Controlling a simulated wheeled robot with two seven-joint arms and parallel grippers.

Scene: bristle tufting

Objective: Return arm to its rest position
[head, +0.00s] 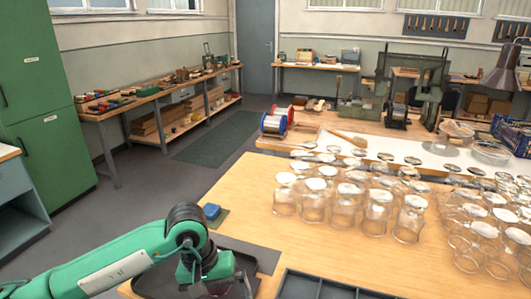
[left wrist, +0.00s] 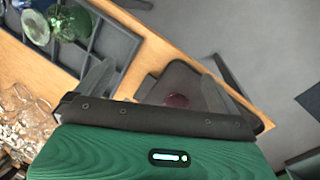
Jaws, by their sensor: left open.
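My left arm comes in from the left in the head view, and its gripper (left wrist: 160,72) hangs low over the near left table edge. In the left wrist view its two dark fingers stand wide apart with nothing held between them. Below them lies a dark tray (left wrist: 150,85) holding a small dark red round thing (left wrist: 176,100). The same tray shows partly behind my gripper in the head view (head: 150,286). My right arm and gripper are in neither view.
A grey compartment tray (head: 322,287) lies at the near edge; the left wrist view shows green round items (left wrist: 70,24) in it. Clear glass jars (head: 348,203) crowd the table's right. A blue block (head: 211,210) sits at the left edge. The floor (head: 150,195) left is open.

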